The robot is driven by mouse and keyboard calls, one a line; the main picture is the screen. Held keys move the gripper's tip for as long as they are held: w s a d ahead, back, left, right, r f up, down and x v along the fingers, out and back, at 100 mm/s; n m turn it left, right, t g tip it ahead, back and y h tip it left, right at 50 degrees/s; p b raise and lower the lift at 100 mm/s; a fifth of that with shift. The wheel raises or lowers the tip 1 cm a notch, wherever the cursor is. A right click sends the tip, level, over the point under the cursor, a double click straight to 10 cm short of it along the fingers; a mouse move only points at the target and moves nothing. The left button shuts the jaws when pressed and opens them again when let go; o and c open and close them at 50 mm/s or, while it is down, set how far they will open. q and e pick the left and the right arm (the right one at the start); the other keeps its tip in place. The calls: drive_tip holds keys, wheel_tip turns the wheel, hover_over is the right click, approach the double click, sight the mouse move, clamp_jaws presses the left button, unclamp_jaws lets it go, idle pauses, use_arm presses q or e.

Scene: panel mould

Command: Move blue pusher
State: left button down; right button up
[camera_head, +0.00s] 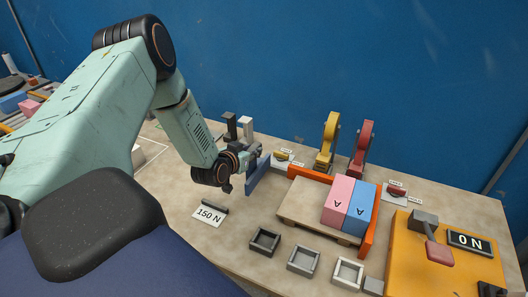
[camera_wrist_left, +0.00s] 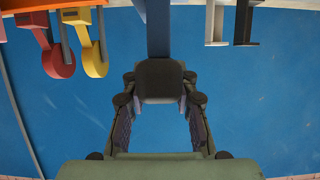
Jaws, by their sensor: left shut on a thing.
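The blue pusher (camera_head: 259,178) is a blue bar standing on the table, left of the wooden board. My left gripper (camera_head: 251,157) is beside its upper end, partly hidden by my own wrist. In the left wrist view the fingers (camera_wrist_left: 160,98) are closed around a dark block (camera_wrist_left: 160,78), with the blue bar (camera_wrist_left: 159,32) running up from it. The gripper is shut on the pusher. I cannot tell whether the pusher touches the table. My right gripper is not in view.
A wooden board (camera_head: 298,205) with orange rails (camera_head: 367,240) bears a pink block (camera_head: 337,200) and a blue block (camera_head: 360,209). Yellow (camera_head: 327,145) and red (camera_head: 361,150) clamps stand behind. Small trays (camera_head: 303,260) lie in front. A 150 N sign (camera_head: 209,215) lies left.

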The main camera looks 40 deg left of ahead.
use_arm(q)
drive_tip(key=shift+s+a+r, duration=0.1)
drive_tip(key=shift+s+a, duration=0.1)
drive_tip(key=shift+a, duration=0.85)
drive_tip(key=c, duration=1.5)
unclamp_jaws()
drive_tip(key=o, duration=0.5)
drive_tip(key=shift+s+a, duration=0.1)
drive_tip(key=shift+a, duration=0.05)
drive_tip(key=shift+c, duration=0.2)
drive_tip(key=shift+d, duration=0.2)
